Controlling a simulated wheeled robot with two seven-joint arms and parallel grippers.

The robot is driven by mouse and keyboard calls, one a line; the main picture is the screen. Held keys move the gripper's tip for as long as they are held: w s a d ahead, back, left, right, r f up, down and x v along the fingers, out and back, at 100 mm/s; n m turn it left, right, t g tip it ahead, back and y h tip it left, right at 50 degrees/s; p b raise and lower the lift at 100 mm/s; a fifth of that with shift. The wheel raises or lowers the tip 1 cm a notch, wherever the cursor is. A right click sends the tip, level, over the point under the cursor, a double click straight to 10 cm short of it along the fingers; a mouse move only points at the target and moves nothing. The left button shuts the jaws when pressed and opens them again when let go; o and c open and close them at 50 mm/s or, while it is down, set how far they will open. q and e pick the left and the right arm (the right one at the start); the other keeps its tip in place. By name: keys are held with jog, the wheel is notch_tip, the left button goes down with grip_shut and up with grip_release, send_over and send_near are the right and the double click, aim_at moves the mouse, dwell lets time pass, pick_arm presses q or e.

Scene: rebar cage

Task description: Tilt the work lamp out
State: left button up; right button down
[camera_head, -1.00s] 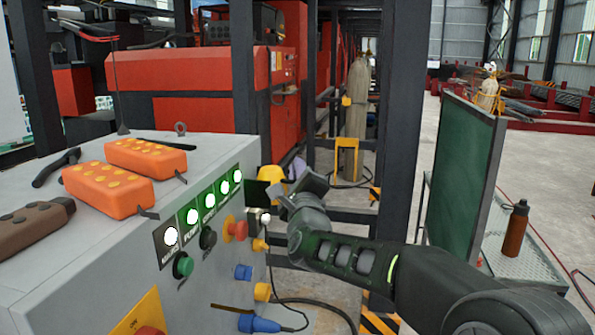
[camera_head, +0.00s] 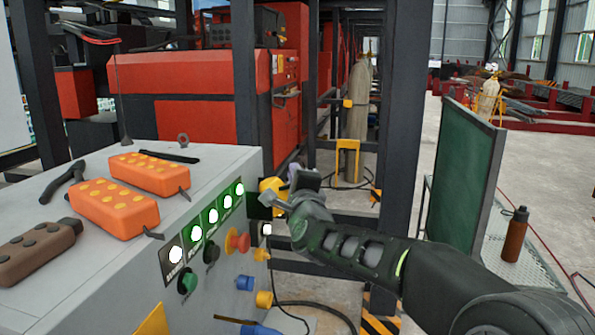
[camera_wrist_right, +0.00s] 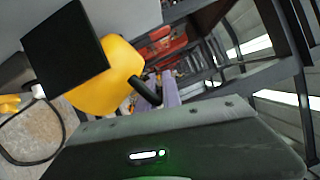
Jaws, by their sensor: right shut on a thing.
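The work lamp (camera_head: 268,187) is yellow with a dark square face and sits at the far right corner of the grey control cabinet (camera_head: 62,216). In the right wrist view the lamp's yellow body (camera_wrist_right: 110,80) is close, with the black square face (camera_wrist_right: 65,55) at upper left and a short dark bar on its right. My right gripper (camera_head: 290,192) is at the lamp's right side, shut on the lamp. The exact contact is hidden in both views. My left gripper is not in view.
Two orange remotes (camera_head: 115,208) and a brown one (camera_head: 35,252) lie on the cabinet top. Lit buttons, a red knob (camera_head: 238,241) and blue and yellow sockets are on its side. A dark post (camera_head: 400,130) stands behind my right arm. A green board (camera_head: 462,180) stands at right.

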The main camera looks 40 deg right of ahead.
jog(key=n+p, duration=0.1)
jog(key=p, duration=0.2)
jog(key=w+a+r+n+g+p, duration=0.1)
jog(key=n+p, duration=0.1)
jog(key=p, duration=0.2)
jog(key=r+n+g+y+p, duration=0.1)
jog(key=n+p, duration=0.1)
jog(key=p, duration=0.2)
jog(key=shift+w+a+r, duration=0.25)
jog(key=shift+w+a, duration=0.05)
jog(key=shift+w, duration=0.1)
jog(key=shift+w+a+f+n+p, duration=0.1)
jog(key=shift+w+f+n+p, duration=0.15)
jog(key=shift+n+p, duration=0.65)
jog(key=c, duration=1.5)
grip_release()
